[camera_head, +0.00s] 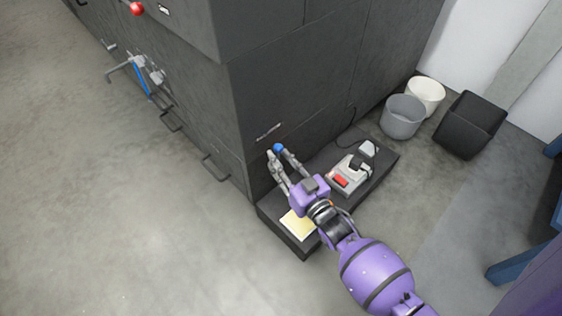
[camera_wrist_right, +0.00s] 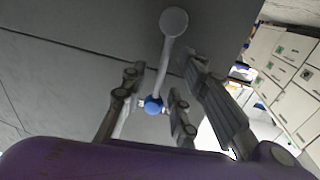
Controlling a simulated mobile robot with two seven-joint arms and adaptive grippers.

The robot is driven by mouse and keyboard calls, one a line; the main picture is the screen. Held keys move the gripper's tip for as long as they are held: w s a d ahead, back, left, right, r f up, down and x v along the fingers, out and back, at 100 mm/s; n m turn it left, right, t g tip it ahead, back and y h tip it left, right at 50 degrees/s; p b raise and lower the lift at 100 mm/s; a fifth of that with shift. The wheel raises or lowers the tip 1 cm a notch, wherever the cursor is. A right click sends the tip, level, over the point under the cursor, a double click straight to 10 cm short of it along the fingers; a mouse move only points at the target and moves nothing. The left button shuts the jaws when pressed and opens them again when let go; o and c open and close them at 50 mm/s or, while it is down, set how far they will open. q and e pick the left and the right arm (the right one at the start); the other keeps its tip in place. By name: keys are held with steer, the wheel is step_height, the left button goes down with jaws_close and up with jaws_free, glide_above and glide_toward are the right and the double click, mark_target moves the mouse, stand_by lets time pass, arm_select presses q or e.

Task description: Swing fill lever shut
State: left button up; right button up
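A lever with a blue ball knob (camera_wrist_right: 153,105) shows in the right wrist view. Its grey rod hangs from a round grey pivot (camera_wrist_right: 174,21) on the dark cabinet face and leans slightly. The blue knob also shows in the head view (camera_head: 279,148), at the cabinet's lower front. My right gripper (camera_head: 277,153) reaches it from the lower right. In the wrist view, the right gripper's fingers (camera_wrist_right: 163,90) are open on either side of the knob, with visible gaps. I cannot tell whether any part touches the lever. My left gripper is not in view.
A low black plinth (camera_head: 383,168) carries a yellow pad (camera_head: 298,222) and a grey device with a red part (camera_head: 340,182). A blue-handled valve (camera_head: 141,78) is on the cabinet's left side. Two round bins (camera_head: 403,118) and a black bin (camera_head: 470,124) stand right. Left floor is clear.

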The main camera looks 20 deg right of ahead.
steer(key=shift+w, duration=0.15)
jaws_close()
stand_by(0.4)
